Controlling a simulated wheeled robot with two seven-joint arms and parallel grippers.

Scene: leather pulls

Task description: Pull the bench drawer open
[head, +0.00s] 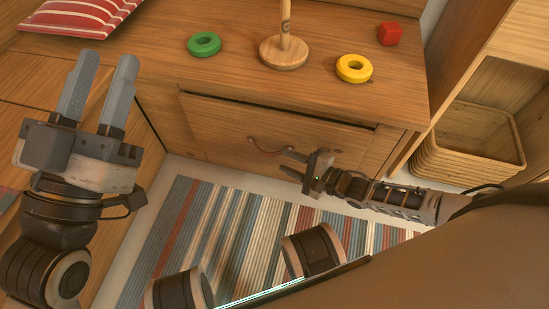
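The bench drawer (225,118) is a wooden front below the bench top, with a dark gap along its upper edge. I cannot tell whether it is slightly out. A thin brown leather pull (263,149) hangs in a shallow curve on its front. My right gripper (286,163) is at the right end of the pull, its fingers apart and pointing left. The upper finger overlaps the pull's right end; contact is unclear. My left gripper (100,85) is raised at the left, open and empty, away from the drawer.
A striped cushion (75,15) lies back left. A wicker basket (468,145) stands right. A striped rug (210,225) covers the floor in front.

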